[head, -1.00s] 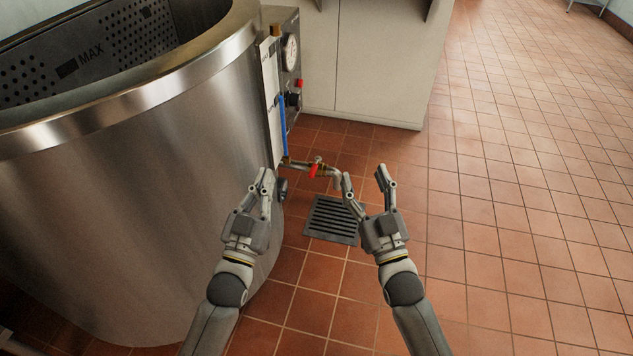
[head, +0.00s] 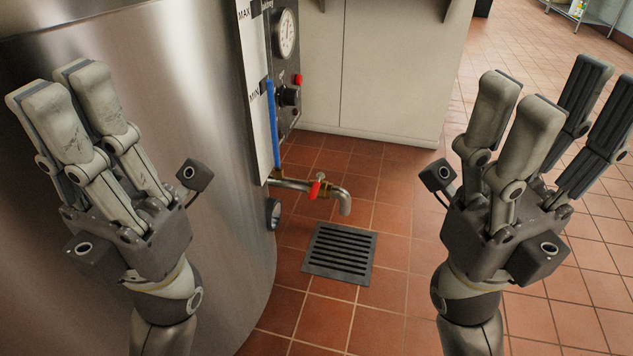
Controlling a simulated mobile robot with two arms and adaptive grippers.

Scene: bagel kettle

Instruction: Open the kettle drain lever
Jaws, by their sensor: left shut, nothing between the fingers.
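The kettle drain lever (head: 317,189) is a small red handle on a metal drain pipe (head: 343,199) that comes out low on the kettle's right side and bends down. Nothing touches the lever. My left gripper (head: 70,82) is raised large at the left, in front of the steel kettle (head: 215,130), well apart from the lever. Its fingers are shut and empty. My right gripper (head: 555,92) is raised at the right, over the tiled floor in the picture. Its fingers stand apart, open and empty, clear of the lever.
A dark floor grate (head: 340,252) lies below the pipe's outlet. A blue level gauge (head: 273,125), a dial (head: 285,34) and a control box stand above the lever. A pale cabinet (head: 385,75) is behind. Open tiled floor (head: 400,215) lies between the grippers.

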